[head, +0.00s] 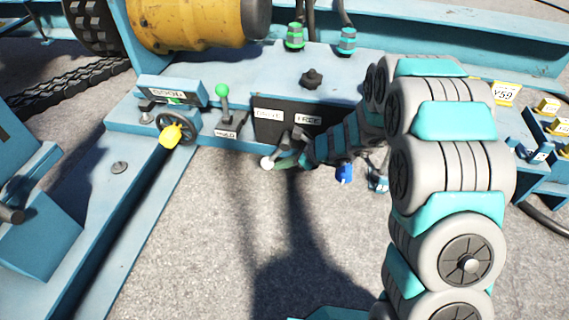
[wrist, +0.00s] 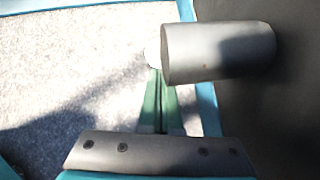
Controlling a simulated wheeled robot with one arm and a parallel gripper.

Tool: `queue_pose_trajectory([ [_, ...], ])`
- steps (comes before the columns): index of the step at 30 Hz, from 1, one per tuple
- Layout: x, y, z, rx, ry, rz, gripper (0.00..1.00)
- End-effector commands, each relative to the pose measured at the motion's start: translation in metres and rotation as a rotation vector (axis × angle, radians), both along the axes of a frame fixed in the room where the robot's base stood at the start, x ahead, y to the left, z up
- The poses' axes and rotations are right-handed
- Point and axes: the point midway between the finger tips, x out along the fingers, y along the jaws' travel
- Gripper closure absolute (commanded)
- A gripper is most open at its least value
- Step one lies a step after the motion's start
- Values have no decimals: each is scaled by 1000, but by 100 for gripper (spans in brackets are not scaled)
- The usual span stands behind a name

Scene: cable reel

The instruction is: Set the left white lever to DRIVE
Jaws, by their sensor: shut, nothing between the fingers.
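The white lever's round knob (head: 267,163) sticks out low in front of the dark panel, below the DRIVE label (head: 268,115) and left of the FREE label (head: 308,120). My gripper (head: 284,162) is just right of the knob, with its green fingers shut and empty. In the wrist view, the fingertips (wrist: 161,78) are together beside a grey cylinder (wrist: 218,52). Part of the white knob (wrist: 152,54) shows just beyond the tips. I cannot tell whether they touch. My arm hides the panel's right part.
A green-knobbed lever (head: 222,92) stands left of the panel, beside a handwheel with a yellow grip (head: 171,135). A blue knob (head: 344,172) sits right of my gripper. A yellow drum (head: 190,22) is behind. The concrete floor (head: 210,220) in front is clear.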

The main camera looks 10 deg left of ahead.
Motion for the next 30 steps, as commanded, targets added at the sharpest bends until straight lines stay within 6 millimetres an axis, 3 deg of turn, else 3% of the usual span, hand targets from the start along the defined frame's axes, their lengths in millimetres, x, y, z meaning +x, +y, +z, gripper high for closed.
queue_pose_trajectory([
  [30, 0, 13, 2, -1, 1, -1, 100],
])
